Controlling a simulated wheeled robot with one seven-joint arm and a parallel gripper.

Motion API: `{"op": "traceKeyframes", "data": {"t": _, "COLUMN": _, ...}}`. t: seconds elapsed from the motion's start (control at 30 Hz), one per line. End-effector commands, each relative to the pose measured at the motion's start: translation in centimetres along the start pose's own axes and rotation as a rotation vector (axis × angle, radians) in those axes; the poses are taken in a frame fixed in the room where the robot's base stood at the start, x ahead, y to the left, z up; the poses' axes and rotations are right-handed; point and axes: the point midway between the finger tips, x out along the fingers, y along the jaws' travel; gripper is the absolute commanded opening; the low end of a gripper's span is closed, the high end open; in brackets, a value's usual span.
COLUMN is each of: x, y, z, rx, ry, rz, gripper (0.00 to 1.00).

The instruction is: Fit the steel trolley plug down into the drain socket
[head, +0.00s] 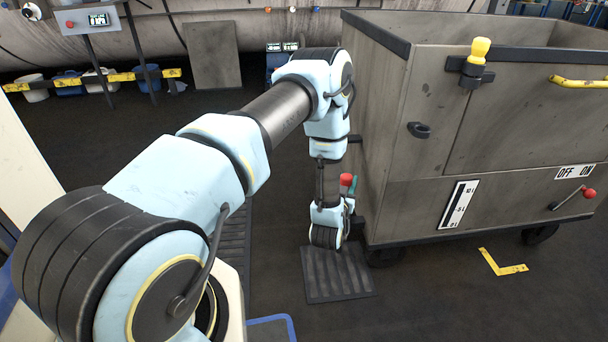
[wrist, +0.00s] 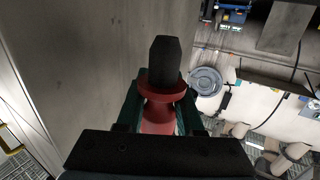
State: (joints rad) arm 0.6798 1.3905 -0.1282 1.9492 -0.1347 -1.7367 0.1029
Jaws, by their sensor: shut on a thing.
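My gripper (wrist: 160,105) is shut on a red plug with a dark tapered tip (wrist: 165,62), its teal fingers on either side of the red body. In the head view the gripper (head: 350,187) is partly hidden behind my wrist, close beside the steel trolley (head: 400,190). The plug's red end (head: 346,179) shows above the fingers. A dark ring-shaped fitting (head: 419,130) sticks out from the trolley's side, above and right of the gripper, apart from the plug. I cannot tell whether it is the drain socket.
A yellow-topped knob (head: 480,50) sits in a dark bracket on the trolley's upper side. A red-knobbed lever (head: 587,193) is at lower right. A dark ribbed mat (head: 335,272) lies below my wrist. Buckets (head: 68,82) stand at the back left.

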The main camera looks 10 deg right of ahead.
Motion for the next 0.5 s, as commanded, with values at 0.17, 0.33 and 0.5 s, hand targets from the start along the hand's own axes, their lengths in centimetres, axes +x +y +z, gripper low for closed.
{"op": "traceKeyframes", "data": {"t": 0.17, "x": 0.1, "y": 2.7, "z": 0.8, "rx": -0.002, "ry": -0.001, "rz": 0.035, "gripper": 0.0}}
{"op": "traceKeyframes", "data": {"t": 0.33, "x": 0.2, "y": 2.8, "z": 0.7, "rx": -0.002, "ry": -0.001, "rz": 0.035, "gripper": 0.0}}
{"op": "traceKeyframes", "data": {"t": 0.5, "x": 0.1, "y": 2.7, "z": 0.7, "rx": -0.002, "ry": -0.001, "rz": 0.034, "gripper": 0.0}}
